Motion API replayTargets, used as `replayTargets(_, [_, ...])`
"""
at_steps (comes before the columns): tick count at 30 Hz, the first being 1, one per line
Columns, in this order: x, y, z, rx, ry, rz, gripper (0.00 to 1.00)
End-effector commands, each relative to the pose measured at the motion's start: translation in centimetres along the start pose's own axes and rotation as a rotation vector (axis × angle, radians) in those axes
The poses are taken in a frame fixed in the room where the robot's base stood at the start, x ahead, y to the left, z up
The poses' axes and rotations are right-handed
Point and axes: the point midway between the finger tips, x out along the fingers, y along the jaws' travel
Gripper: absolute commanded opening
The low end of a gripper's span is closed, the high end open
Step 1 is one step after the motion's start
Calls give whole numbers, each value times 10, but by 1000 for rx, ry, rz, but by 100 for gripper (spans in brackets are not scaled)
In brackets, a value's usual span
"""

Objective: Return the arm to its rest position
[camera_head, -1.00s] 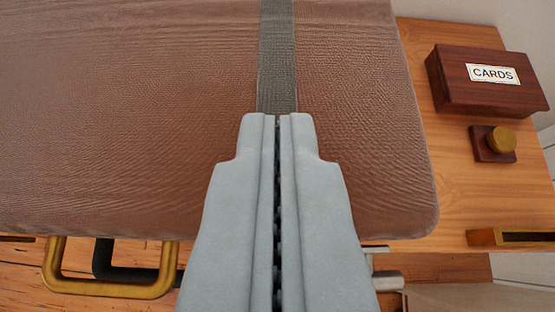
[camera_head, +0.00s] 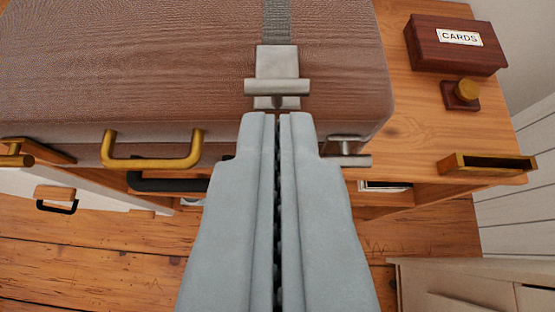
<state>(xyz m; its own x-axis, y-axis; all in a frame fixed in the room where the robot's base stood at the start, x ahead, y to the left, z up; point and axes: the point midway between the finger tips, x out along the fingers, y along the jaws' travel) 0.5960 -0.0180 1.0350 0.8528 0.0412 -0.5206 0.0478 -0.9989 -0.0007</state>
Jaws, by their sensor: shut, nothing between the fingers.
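My gripper (camera_head: 278,116) points away from the camera up the middle of the view. Its two pale grey fingers are shut against each other with nothing between them. The fingertips appear just below a metal latch (camera_head: 277,88) on the front of a brown case (camera_head: 150,60); I cannot tell whether they touch it. A grey strap (camera_head: 277,20) runs over the case top to the latch. The rest of my arm is not in view.
The case lies on a wooden desk (camera_head: 405,135). A brass handle (camera_head: 152,162) and a black handle (camera_head: 165,185) stick out in front. A red-brown CARDS box (camera_head: 455,55), a brass knob on a block (camera_head: 462,95) and a brass holder (camera_head: 487,165) are at right. Wooden floor (camera_head: 110,245) shows below.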

Motion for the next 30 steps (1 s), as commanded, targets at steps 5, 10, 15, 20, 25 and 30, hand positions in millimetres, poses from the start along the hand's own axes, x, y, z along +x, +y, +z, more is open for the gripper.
replayTargets(5, [-4,0,2,0,0,0,0])
replayTargets(10, [-4,0,2,0,0,0,0])
replayTargets(15, [-4,0,2,-1,0,0,0])
replayTargets(20, [-8,-1,2,-1,7,2,0])
replayTargets(25, [-39,-5,2,-2,65,16,0])
replayTargets(30, [-88,-11,6,-1,162,34,0])
